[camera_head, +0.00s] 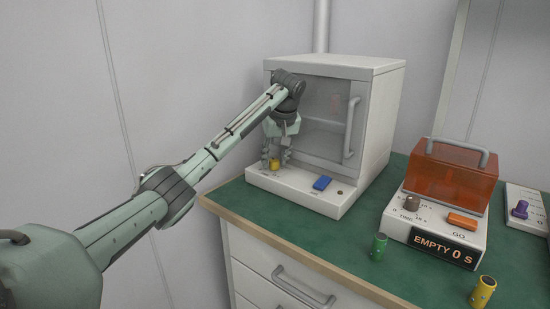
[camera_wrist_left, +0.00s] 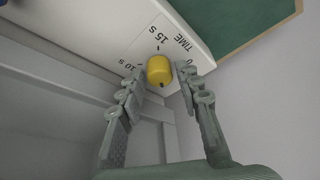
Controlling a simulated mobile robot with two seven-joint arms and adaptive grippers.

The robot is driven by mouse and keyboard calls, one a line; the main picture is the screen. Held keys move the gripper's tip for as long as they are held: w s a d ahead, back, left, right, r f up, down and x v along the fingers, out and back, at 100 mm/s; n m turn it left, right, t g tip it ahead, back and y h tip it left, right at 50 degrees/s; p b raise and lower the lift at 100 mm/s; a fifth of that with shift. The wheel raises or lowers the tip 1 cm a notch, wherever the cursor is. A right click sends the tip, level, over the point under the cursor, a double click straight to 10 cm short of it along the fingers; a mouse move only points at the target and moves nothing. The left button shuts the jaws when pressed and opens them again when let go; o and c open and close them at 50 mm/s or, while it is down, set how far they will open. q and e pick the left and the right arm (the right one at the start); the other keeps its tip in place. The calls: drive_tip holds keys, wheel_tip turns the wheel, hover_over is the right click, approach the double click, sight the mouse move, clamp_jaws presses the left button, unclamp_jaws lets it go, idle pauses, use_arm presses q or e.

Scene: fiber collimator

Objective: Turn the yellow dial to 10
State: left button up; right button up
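The yellow dial (camera_head: 275,164) sits at the left end of the front ledge of the white cabinet (camera_head: 384,115). In the left wrist view the yellow dial (camera_wrist_left: 159,70) shows with printed marks "0", "15 s", "10 s" and "TIME" around it. Which mark it points to is not clear. My left gripper (camera_head: 276,157) is over the dial. In the left wrist view the fingers of my left gripper (camera_wrist_left: 167,88) are spread on either side of the dial, with gaps, and appear not to touch it. My right gripper is not in view.
A blue button (camera_head: 322,182) is on the same ledge. To the right stands an orange-lidded box (camera_head: 450,178) with a brown dial, an orange button and an "EMPTY 0 S" display. Green (camera_head: 379,247) and yellow (camera_head: 483,291) cylinders stand on the green tabletop. A purple knob (camera_head: 520,209) is at the far right.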

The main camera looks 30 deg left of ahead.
use_arm(q)
clamp_jaws()
drive_tip(key=shift+m, duration=0.3)
drive_tip(key=m+t+h, duration=0.1)
drive_tip(key=m, duration=0.2)
drive_tip(key=shift+s+a+m, duration=0.1)
drive_tip(key=shift+m, duration=0.2)
drive_tip(key=m+h, duration=0.1)
drive_tip(key=m, duration=0.1)
drive_tip(key=m+h, duration=0.1)
drive_tip(key=m, duration=0.1)
drive_tip(key=shift+a+t, duration=0.15)
drive_tip(key=shift+t, duration=0.25)
drive_tip(key=m+h, duration=0.1)
drive_tip(key=m, duration=0.2)
drive_tip(key=m+h, duration=0.1)
drive_tip(key=m, duration=0.2)
drive_tip(key=shift+a+r, duration=0.1)
drive_tip(key=shift+a, duration=0.05)
drive_tip(key=m+h, duration=0.1)
drive_tip(key=m, duration=0.1)
drive_tip(key=m+g+h, duration=0.1)
drive_tip(key=m, duration=0.2)
drive_tip(key=shift+m, duration=0.3)
drive_tip(key=shift+a+m+g, duration=0.1)
drive_tip(key=shift+m+g, duration=0.2)
drive_tip(key=shift+g, duration=0.1)
